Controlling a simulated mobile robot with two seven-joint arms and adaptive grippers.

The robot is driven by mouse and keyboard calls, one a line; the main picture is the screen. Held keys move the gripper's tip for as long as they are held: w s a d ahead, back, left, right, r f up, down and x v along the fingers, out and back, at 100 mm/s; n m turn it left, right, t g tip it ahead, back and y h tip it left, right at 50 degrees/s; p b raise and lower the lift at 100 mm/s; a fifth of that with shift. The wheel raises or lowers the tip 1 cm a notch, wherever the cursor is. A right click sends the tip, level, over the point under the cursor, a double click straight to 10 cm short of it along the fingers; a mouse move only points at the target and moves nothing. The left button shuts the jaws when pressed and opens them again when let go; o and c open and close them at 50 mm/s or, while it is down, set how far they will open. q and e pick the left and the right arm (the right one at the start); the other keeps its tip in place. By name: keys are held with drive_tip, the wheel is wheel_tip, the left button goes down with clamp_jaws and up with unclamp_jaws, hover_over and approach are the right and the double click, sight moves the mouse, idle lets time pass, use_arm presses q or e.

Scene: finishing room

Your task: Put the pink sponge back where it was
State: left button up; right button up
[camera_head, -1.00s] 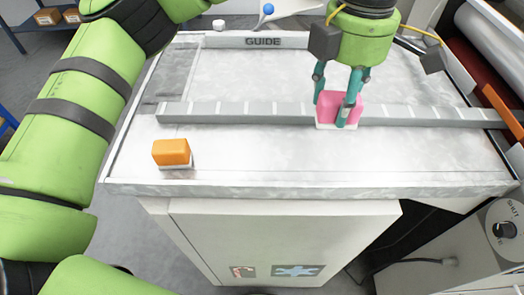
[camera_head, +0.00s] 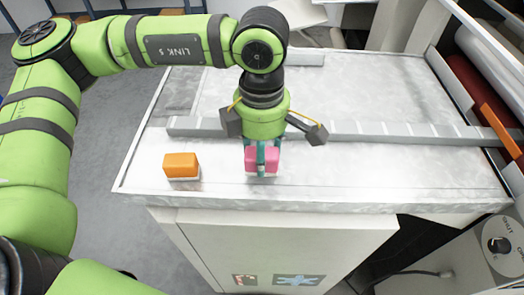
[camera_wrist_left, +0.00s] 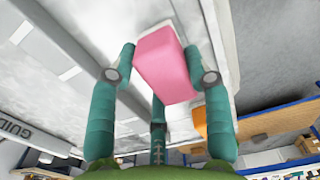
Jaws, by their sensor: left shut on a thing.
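The pink sponge (camera_head: 253,161), with a pale underside, is between the teal fingers of my left gripper (camera_head: 262,164). My left gripper is shut on it. The sponge is over the front strip of the white table, in front of the grey rail. I cannot tell whether it touches the table. In the left wrist view the pink sponge (camera_wrist_left: 165,62) shows between the fingers, with its pale layer on the far side. My right gripper is not in view.
An orange sponge (camera_head: 181,164) sits on the table to the left of the pink one. A grey rail (camera_head: 380,131) with light marks crosses the white table (camera_head: 420,175). The front strip to the right is clear. A control box (camera_head: 490,262) stands at the lower right.

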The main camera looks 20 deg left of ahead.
use_arm(q)
drive_tip(key=shift+f, duration=0.9)
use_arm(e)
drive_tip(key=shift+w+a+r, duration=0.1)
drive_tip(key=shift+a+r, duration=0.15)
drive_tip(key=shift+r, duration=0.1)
use_arm(q)
drive_tip(key=o, duration=0.6)
drive_tip(key=shift+f, duration=0.15)
drive_tip(key=o, duration=0.4)
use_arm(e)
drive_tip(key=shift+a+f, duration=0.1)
use_arm(q)
wheel_tip(320, 180, up, 12)
drive_tip(key=shift+r+b, duration=0.15)
drive_tip(key=shift+b, duration=0.6)
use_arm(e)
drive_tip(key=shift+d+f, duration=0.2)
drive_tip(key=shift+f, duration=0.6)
